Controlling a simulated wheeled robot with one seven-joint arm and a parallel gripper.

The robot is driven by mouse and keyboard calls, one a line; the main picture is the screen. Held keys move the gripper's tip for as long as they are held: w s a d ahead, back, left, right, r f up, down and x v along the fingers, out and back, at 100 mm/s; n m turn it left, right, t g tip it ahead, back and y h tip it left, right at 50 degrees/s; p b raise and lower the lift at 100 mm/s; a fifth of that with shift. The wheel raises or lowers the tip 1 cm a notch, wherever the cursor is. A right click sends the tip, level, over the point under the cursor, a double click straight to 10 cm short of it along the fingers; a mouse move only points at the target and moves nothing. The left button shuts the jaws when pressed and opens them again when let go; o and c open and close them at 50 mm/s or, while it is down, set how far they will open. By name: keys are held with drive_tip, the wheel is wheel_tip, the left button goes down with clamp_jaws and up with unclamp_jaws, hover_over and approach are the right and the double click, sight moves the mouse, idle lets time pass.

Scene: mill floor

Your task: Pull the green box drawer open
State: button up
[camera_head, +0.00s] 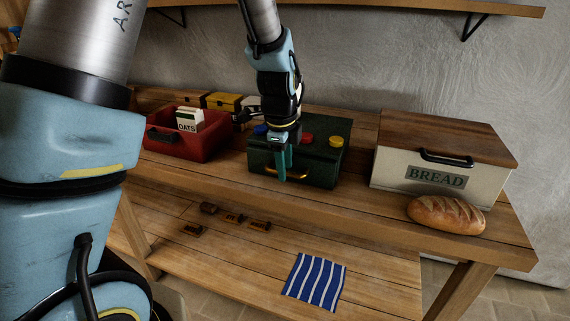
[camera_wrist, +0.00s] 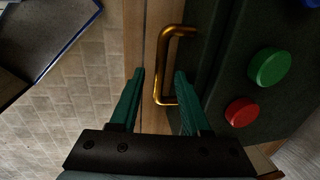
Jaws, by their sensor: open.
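The green box (camera_head: 318,165) stands on the wooden table with coloured knobs on its top. A brass handle (camera_head: 277,171) is on its front face. My gripper (camera_head: 283,178) is pointed down in front of the box, close to the handle. In the wrist view my gripper (camera_wrist: 158,75) is open, with a teal finger on each side of the brass handle (camera_wrist: 163,65). The dark green box (camera_wrist: 240,60) fills the right side there, with a green and a red knob showing. I cannot tell whether the fingers touch the handle. The drawer looks closed.
A red bin (camera_head: 185,145) with an oats packet (camera_head: 189,120) stands left of the box. A bread bin (camera_head: 440,165) and a loaf (camera_head: 446,214) are at the right. The lower shelf holds a striped cloth (camera_head: 315,281) and several small dark blocks.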

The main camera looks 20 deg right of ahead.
drive_tip(key=shift+f, duration=0.1)
drive_tip(key=shift+c, duration=0.4)
clamp_jaws()
idle(1.0)
